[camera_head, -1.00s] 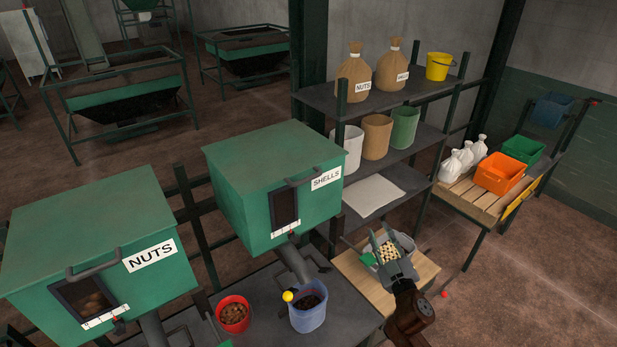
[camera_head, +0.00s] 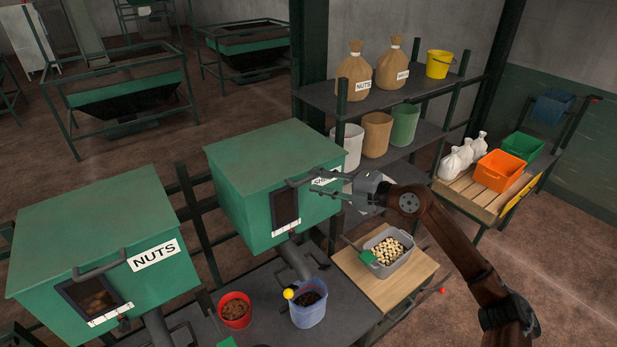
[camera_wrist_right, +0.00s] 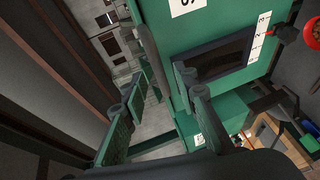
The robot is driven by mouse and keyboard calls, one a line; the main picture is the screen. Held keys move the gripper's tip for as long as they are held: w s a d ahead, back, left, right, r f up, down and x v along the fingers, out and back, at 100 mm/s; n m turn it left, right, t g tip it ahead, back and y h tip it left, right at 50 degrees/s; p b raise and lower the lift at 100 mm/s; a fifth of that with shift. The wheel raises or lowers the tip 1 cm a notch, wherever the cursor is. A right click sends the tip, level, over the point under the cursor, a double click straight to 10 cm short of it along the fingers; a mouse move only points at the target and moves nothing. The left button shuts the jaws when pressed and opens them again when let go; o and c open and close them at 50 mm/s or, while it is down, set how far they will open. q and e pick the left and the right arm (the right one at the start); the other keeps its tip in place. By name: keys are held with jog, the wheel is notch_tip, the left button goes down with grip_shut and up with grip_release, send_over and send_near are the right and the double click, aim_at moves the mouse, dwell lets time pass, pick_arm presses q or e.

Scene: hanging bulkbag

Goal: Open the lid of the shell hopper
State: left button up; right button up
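The green shell hopper (camera_head: 238,205), labelled SHELLS, stands on the dark bench in the middle of the head view. Its lid (camera_head: 270,155) lies flat and closed, with a dark bar handle (camera_head: 303,180) at the front edge. My right gripper (camera_head: 322,184) is open and empty at the handle's right end, partly covering the label. In the right wrist view, its two fingers (camera_wrist_right: 163,102) are spread, and the grey handle bar (camera_wrist_right: 150,60) shows between and beyond them. I cannot tell whether they touch it. My left gripper is not in view.
The NUTS hopper (camera_head: 75,250) stands at left. A red bucket (camera_head: 235,310) and a blue bucket (camera_head: 308,308) stand below the hoppers. A grey tub of nuts (camera_head: 388,256) sits on a wooden board beneath my right arm. Shelves (camera_head: 415,135) with sacks and buckets rise behind.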

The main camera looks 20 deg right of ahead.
aim_at(308, 179)
jog(key=shift+p+x, duration=0.35)
jog(key=shift+x, duration=1.5)
jog(key=shift+c, duration=0.5)
grip_shut()
